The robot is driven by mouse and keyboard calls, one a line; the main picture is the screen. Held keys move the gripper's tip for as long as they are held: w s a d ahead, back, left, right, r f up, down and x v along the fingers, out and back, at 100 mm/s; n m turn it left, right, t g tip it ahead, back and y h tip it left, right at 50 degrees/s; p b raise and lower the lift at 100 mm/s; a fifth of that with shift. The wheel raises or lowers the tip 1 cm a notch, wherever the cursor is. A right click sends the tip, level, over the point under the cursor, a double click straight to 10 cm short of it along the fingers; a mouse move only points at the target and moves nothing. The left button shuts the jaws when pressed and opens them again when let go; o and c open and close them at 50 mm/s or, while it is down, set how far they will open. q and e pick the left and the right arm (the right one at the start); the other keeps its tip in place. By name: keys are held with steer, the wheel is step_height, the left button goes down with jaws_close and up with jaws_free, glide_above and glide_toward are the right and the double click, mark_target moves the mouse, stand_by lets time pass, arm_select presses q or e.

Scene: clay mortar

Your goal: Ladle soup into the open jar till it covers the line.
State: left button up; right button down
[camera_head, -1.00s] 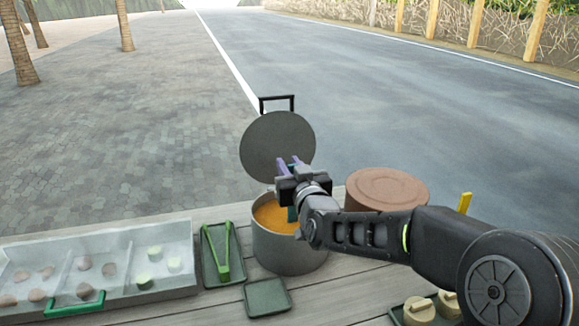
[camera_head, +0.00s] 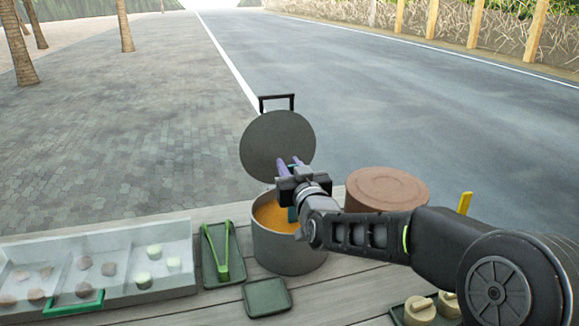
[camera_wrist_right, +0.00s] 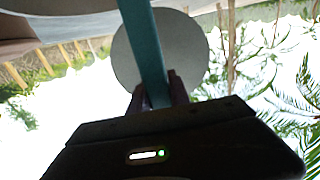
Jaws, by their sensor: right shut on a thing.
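A grey pot (camera_head: 290,258) of orange soup (camera_head: 272,216) stands on the wooden table, its round lid (camera_head: 277,145) raised upright behind it. My right gripper (camera_head: 290,168) is above the pot, in front of the lid. It is shut on the teal ladle handle (camera_wrist_right: 145,45), which shows in the right wrist view running between the fingers. In the head view a little teal shows below the gripper at the pot. The ladle's bowl is hidden. I cannot make out an open jar or its line. My left gripper is not in view.
A brown round container (camera_head: 387,188) stands right of the pot. A clear-lidded tray (camera_head: 100,265) of small pieces is at the left. Green tongs (camera_head: 222,255) lie on a dark tray, and a small green tray (camera_head: 267,297) is in front of the pot. Beige lidded pieces (camera_head: 420,310) are at front right.

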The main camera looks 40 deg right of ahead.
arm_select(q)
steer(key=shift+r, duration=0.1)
arm_select(e)
steer(key=shift+r, duration=0.15)
arm_select(q)
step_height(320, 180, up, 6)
steer(key=p, duration=0.6)
arm_select(e)
step_height(320, 180, up, 10)
steer(key=shift+r, duration=0.2)
steer(key=shift+w, duration=0.15)
